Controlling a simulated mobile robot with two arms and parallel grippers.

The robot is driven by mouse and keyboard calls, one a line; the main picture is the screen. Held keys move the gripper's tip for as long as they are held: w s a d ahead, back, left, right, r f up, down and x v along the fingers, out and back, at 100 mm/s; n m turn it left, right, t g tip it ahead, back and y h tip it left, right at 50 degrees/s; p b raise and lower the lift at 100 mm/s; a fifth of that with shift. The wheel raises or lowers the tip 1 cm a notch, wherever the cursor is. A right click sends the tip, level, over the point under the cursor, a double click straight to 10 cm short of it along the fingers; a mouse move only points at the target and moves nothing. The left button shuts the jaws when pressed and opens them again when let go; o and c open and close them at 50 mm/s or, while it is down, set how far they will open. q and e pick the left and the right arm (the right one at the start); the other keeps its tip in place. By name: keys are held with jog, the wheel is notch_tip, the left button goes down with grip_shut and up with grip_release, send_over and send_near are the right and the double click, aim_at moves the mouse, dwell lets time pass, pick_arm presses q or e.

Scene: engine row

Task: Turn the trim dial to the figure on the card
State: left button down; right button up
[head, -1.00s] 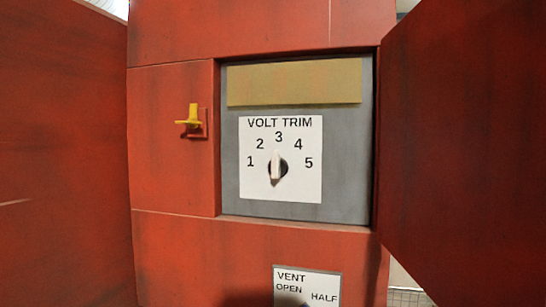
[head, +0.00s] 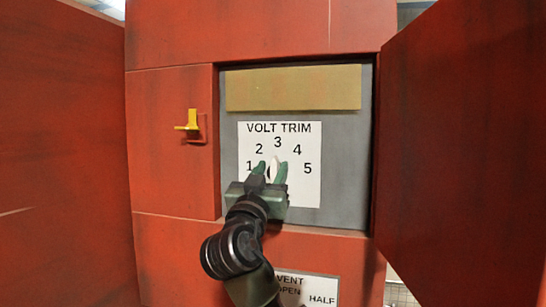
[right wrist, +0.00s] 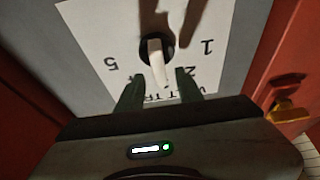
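The trim dial's white knob (head: 274,168) sits in a dark round hole on the white VOLT TRIM plate (head: 308,190), with figures 1 to 5 in an arc. It stands nearly upright, its upper end towards 3. My right gripper (head: 269,171) is in front of the dial, its green fingers apart on either side of the knob. In the right wrist view the knob (right wrist: 157,60) appears between the spread fingertips (right wrist: 160,86), with gaps on both sides. No card with a readable figure shows. My left gripper is out of view.
The plate is in a grey recess with a blank yellowish strip (head: 293,87) above. Red doors stand open at left (head: 62,160) and right (head: 465,150). A yellow switch (head: 192,120) is left of the recess. A VENT plate (head: 318,288) is below, partly behind my arm.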

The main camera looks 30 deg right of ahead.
jog(key=shift+p+x, duration=0.3)
jog(key=shift+x, duration=0.55)
grip_shut()
